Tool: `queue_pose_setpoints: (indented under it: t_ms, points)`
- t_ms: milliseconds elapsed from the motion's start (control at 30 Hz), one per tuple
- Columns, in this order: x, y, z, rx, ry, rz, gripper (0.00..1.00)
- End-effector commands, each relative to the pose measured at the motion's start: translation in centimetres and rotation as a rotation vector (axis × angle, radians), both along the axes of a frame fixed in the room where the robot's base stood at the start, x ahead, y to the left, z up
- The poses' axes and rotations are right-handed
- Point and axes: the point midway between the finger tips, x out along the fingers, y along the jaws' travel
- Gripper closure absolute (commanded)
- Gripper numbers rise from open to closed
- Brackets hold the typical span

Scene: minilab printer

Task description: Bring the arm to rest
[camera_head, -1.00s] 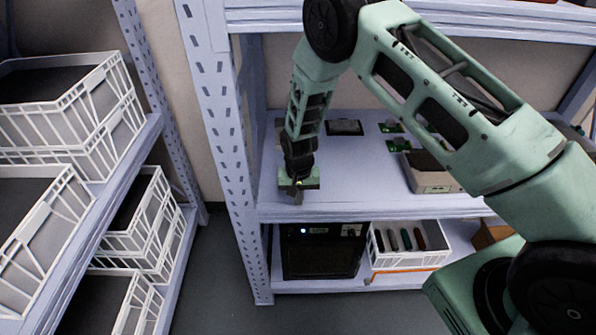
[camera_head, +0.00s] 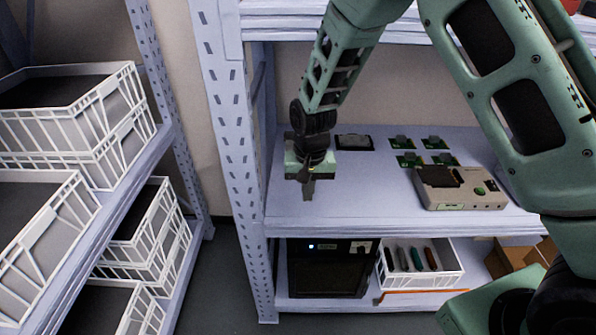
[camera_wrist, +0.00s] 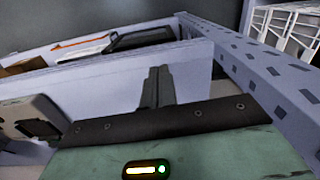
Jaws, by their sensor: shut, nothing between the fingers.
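My green arm (camera_head: 335,70) reaches in from the upper right in the head view. My gripper (camera_head: 308,192) hangs over the left part of the middle shelf (camera_head: 350,208), fingers pointing down. The fingers are shut together and empty. In the wrist view the closed fingers (camera_wrist: 157,88) stand up from the dark edge of the gripper body, in front of the pale shelf edge.
The shelf holds a grey device (camera_head: 462,190), several green boards (camera_head: 410,160) and a dark flat pad (camera_head: 354,142). A perforated post (camera_head: 232,130) stands close left of my gripper. Below are a black box (camera_head: 325,268) and a white basket (camera_head: 440,276). White crates (camera_head: 70,125) fill the left rack.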

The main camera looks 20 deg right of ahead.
Motion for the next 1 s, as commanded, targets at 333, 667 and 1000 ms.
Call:
queue_pose_setpoints:
  t_ms: [333, 667, 1000]
  points:
    - [-3.8, 2.8, 4.7, 0.052, 0.002, 0.129, 1.00]
    - [-18.7, 6.0, 14.9, 0.101, -0.017, 0.597, 1.00]
    - [-27.7, 3.7, 17.3, 0.032, -0.041, 0.893, 1.00]
